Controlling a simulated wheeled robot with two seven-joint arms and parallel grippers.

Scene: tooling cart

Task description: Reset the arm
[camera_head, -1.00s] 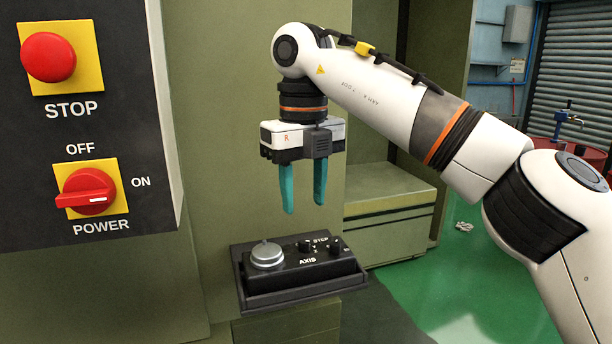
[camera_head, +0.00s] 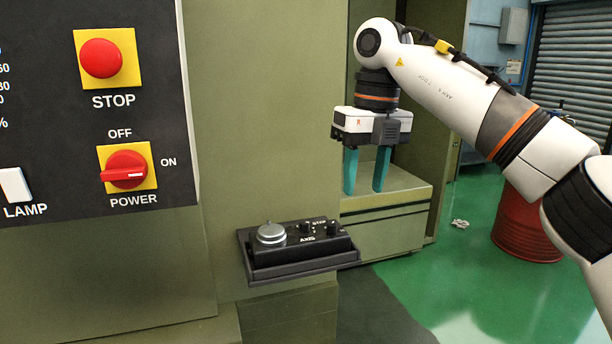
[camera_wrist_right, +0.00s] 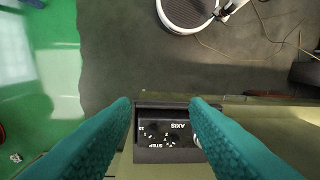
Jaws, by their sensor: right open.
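My right gripper (camera_head: 367,170) hangs fingers down from the white right arm, right of and above the axis control box. Its two teal fingers are apart with nothing between them. In the right wrist view the fingers (camera_wrist_right: 165,115) also show apart and empty. The black axis control box (camera_head: 300,236) has a silver dial (camera_head: 271,233) and small knobs, and rests on a dark shelf. In the right wrist view the box (camera_wrist_right: 168,138) shows below, between the fingers, and not touched. My left gripper is not in view.
A control panel (camera_head: 80,180) at left carries a red STOP button (camera_head: 101,58), a POWER switch (camera_head: 126,169) and a LAMP switch (camera_head: 15,186). A green cabinet ledge (camera_head: 395,196) stands behind the gripper. A red drum (camera_head: 525,225) is at right on the open green floor.

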